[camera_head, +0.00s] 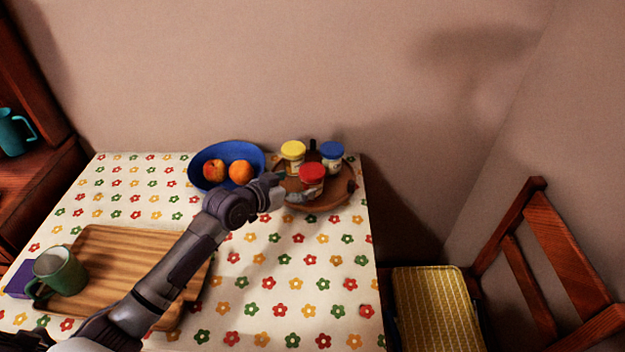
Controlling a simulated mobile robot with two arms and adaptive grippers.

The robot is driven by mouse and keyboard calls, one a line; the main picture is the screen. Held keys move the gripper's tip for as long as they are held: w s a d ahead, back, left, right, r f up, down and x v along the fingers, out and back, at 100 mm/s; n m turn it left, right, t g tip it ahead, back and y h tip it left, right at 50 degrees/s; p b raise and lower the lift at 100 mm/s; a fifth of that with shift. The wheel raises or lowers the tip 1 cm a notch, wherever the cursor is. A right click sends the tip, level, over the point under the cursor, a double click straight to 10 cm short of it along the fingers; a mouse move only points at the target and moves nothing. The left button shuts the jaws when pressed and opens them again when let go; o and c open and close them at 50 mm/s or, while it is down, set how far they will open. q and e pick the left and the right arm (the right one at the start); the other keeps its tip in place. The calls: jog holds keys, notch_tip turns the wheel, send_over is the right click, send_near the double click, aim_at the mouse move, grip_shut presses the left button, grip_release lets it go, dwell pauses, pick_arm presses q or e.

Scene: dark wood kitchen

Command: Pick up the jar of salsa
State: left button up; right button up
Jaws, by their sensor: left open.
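Three jars stand upright on a round wooden tray (330,201) at the table's back right corner. One has a red lid (312,176), one a yellow lid (293,158) and one a blue lid (332,157). The labels are too small to read, so I cannot tell for sure which is salsa. My left arm reaches in from the lower left. My left gripper (287,189) is open, just left of the red-lidded jar at the tray's left edge. I cannot tell whether it touches that jar. My right gripper is not in view.
A blue bowl (203,157) with two fruits stands left of the tray. A wooden board (120,245) and a green mug (60,272) are at the left front. A wall is behind the table; a chair (545,250) stands right. The table's right front is clear.

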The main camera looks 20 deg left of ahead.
aim_at(305, 181)
pick_arm(q)
jog(key=shift+x, duration=0.75)
jog(key=shift+w+d+f, duration=0.1)
jog(key=shift+w+f, duration=0.15)
jog(key=shift+w+d+f, duration=0.2)
jog(key=shift+w, duration=0.35)
jog(key=x, duration=0.4)
jog(key=shift+f, duration=0.15)
jog(key=shift+s, duration=0.1)
jog(key=shift+c, duration=0.4)
jog(key=c, duration=1.4)
jog(key=shift+a, duration=0.1)
jog(key=shift+c, duration=0.3)
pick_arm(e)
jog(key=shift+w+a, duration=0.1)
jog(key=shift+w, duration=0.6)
pick_arm(q)
jog(key=shift+r, duration=0.2)
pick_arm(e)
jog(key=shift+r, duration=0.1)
